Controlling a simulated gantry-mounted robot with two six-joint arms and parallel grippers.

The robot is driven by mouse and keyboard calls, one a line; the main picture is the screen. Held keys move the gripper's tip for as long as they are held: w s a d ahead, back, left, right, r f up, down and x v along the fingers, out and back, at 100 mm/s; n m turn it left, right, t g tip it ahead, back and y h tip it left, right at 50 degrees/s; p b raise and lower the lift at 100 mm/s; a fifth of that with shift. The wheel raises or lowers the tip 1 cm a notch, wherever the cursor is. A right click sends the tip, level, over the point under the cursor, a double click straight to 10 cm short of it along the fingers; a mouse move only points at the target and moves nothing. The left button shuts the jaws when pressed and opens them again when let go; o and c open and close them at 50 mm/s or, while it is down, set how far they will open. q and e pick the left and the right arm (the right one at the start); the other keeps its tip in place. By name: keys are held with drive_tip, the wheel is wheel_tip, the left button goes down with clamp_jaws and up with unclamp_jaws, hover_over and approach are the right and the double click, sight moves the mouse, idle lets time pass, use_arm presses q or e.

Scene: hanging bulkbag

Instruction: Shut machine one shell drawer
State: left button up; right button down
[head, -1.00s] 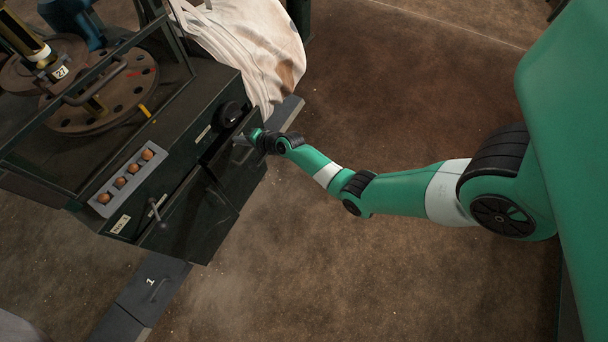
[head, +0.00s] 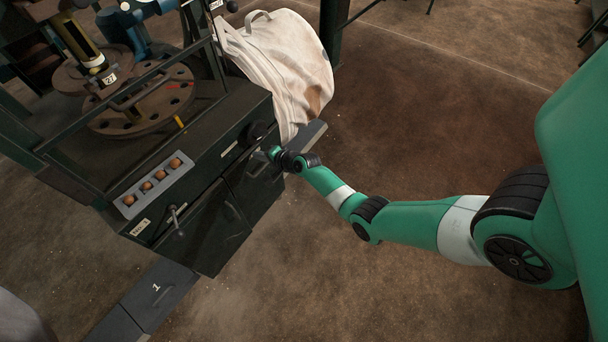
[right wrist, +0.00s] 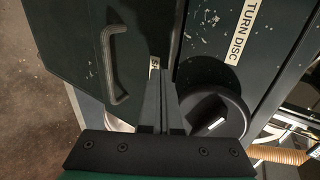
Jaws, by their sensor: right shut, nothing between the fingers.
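The dark green machine (head: 120,200) stands at the left in the head view. Its front has two drawer fronts side by side. The right one (head: 258,188), below the black round knob, looks close to flush. It fills the left of the right wrist view (right wrist: 75,40), with a bar handle (right wrist: 114,65) and a label mostly hidden by my fingers. My right gripper (head: 271,153) is at this drawer's upper edge, below the knob. Its fingers (right wrist: 157,75) are shut and empty, pointing at the front beside the handle; contact is unclear. My left gripper is out of view.
The black knob (right wrist: 213,118) sits close beside my fingers, near a TURN DISC label (right wrist: 242,32). A whitish bag (head: 285,65) hangs behind the machine's right corner. A grey plate marked 1 (head: 155,290) lies at the front left.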

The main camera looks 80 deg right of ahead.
drive_tip(key=f+p+v, duration=0.1)
drive_tip(key=p+v, duration=0.5)
drive_tip(key=v, duration=0.6)
drive_tip(key=shift+s+a+p, duration=0.25)
drive_tip(key=shift+s+p, duration=0.15)
drive_tip(key=shift+s, duration=0.2)
